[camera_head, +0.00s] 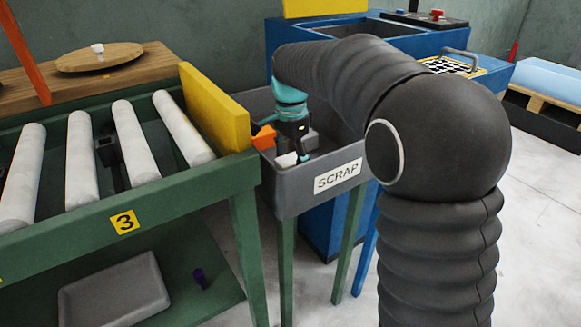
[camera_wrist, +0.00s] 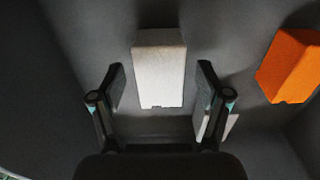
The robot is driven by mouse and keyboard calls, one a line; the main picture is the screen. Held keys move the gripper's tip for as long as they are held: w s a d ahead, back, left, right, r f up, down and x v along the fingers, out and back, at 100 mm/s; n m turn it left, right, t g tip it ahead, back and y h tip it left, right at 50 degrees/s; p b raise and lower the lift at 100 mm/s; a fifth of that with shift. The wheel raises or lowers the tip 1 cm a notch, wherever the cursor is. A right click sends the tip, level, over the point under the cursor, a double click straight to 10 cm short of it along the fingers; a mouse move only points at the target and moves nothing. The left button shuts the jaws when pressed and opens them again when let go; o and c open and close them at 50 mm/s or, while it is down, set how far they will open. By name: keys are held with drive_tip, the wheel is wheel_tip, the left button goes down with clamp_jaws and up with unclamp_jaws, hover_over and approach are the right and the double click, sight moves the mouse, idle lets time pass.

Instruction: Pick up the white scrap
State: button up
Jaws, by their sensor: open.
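The white scrap (camera_wrist: 160,68) is a pale block inside the grey scrap bin. In the wrist view it lies ahead of my gripper (camera_wrist: 160,82), in line with the gap between the two fingers. The fingers are open on either side of its near end, and I cannot tell if they touch it. In the head view my gripper (camera_head: 296,150) reaches down into the bin marked SCRAP (camera_head: 338,178). A white piece (camera_head: 286,160) shows beside the fingers there, partly hidden.
An orange block (camera_wrist: 290,66) lies to the right in the wrist view. Another pale piece (camera_wrist: 230,126) is partly hidden behind the right finger. A roller table (camera_head: 190,185) with a yellow end stop (camera_head: 214,108) stands left of the bin. Blue machinery (camera_head: 335,226) is behind the bin.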

drive_tip(key=shift+f, duration=0.6)
drive_tip(key=c, duration=1)
drive_tip(key=shift+r, duration=0.1)
drive_tip(key=shift+c, duration=0.2)
